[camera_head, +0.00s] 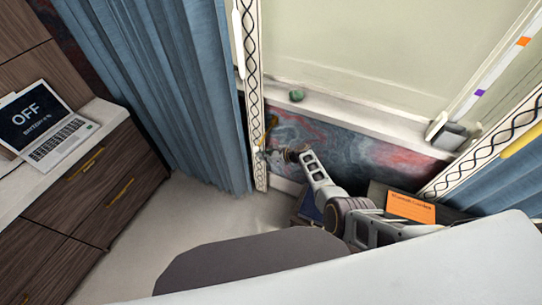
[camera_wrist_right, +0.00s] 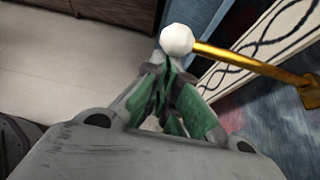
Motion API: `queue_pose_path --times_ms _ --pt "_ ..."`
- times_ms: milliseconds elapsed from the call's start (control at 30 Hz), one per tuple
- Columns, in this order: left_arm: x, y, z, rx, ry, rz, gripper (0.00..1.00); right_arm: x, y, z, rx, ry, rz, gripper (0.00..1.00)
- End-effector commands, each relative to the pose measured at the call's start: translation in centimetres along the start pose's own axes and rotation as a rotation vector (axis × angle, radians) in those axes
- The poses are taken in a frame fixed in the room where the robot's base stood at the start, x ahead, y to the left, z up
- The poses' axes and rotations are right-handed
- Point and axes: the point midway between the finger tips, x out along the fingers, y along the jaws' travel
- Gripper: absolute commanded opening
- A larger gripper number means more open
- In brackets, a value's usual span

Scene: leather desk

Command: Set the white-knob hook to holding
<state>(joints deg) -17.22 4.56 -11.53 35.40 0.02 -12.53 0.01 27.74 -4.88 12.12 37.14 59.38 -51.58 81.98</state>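The hook is a golden rod (camera_wrist_right: 250,64) with a round white knob (camera_wrist_right: 177,40) at one end and a gold mount (camera_wrist_right: 310,92) at the other, in the right wrist view. In the head view it is a small gold piece (camera_head: 270,123) by the patterned trim beside the left curtain. My right gripper (camera_head: 263,152) is just below it there. In the wrist view its green-padded fingers (camera_wrist_right: 172,72) come together at the tips, just below the knob. I cannot tell whether they touch the knob. My left gripper is not in view.
The blue curtain (camera_head: 165,90) hangs left of the patterned trim (camera_head: 251,60). A green object (camera_head: 296,95) sits on the white sill (camera_head: 345,115). A laptop (camera_head: 42,122) reading OFF stands on the cabinet at left. An orange item (camera_head: 410,207) is at lower right.

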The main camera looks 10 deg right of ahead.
Motion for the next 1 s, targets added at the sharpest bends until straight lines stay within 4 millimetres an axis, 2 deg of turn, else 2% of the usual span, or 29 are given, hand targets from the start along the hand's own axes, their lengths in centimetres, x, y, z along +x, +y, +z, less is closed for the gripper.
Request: queue_pose_path --times_ms 33,567,1000 --pt "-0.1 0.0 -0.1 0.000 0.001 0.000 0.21 -0.1 -0.5 1.4 -0.007 -0.018 -0.006 0.00" --pt "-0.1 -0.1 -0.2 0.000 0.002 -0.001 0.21 -2.3 -0.4 1.0 -0.005 -0.015 -0.005 0.00" --pt "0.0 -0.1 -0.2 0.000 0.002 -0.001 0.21 -5.2 -0.3 0.2 -0.001 -0.004 -0.002 0.00"
